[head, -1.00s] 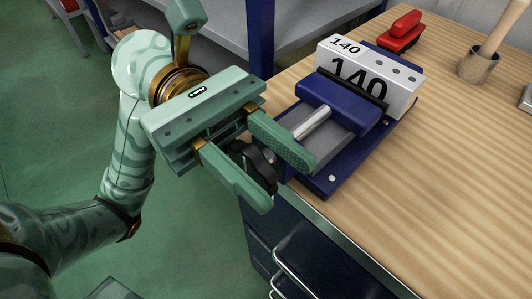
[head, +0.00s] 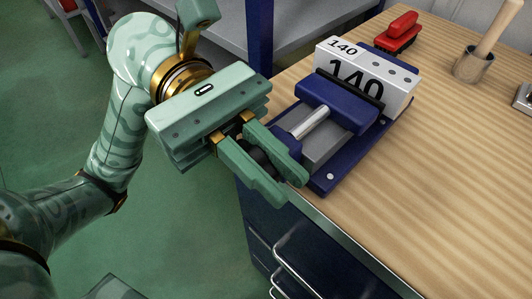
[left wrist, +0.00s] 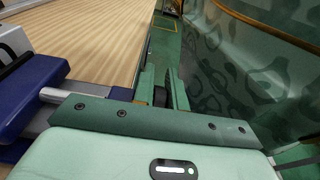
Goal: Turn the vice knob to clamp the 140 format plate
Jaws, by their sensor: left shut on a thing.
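The blue vice (head: 335,105) is mounted at the front left corner of the wooden workbench. The white format plate marked 140 (head: 402,80) stands between its jaws, against the dark jaw pad. A bright screw rod runs from the movable jaw towards the black vice knob (head: 259,158). My left gripper (head: 279,190) is shut on the knob, its two green fingers on either side and hiding most of it. The knob also shows dark between the fingers in the left wrist view (left wrist: 160,96). My right gripper is not in view.
A red stapler-like object (head: 402,32) lies behind the plate. A blue drawer cabinet with metal handles (head: 290,255) is below the bench edge. The bench right of the vice is clear.

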